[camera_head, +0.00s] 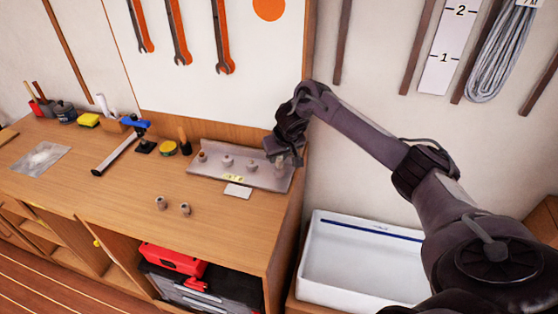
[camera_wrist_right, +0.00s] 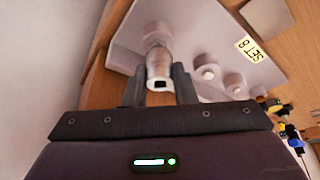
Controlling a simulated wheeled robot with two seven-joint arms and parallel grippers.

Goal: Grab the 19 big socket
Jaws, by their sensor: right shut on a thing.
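A metal socket tray (camera_head: 218,172) lies at the right end of the workbench. My right gripper (camera_head: 284,160) is over its right end. In the right wrist view my right gripper (camera_wrist_right: 158,90) is shut on a silver socket (camera_wrist_right: 159,64), its square hole facing the camera. Whether the socket still touches the tray, I cannot tell; its size mark cannot be read. Several pegs or sockets (camera_head: 227,161) stand along the tray, and some also show in the right wrist view (camera_wrist_right: 234,82). My left gripper is not in view.
Two loose sockets (camera_head: 160,203) stand on the bench (camera_head: 100,185) in front of the tray. A white card (camera_head: 238,191) lies at the tray's front. A white bin (camera_head: 350,265) stands right of the bench.

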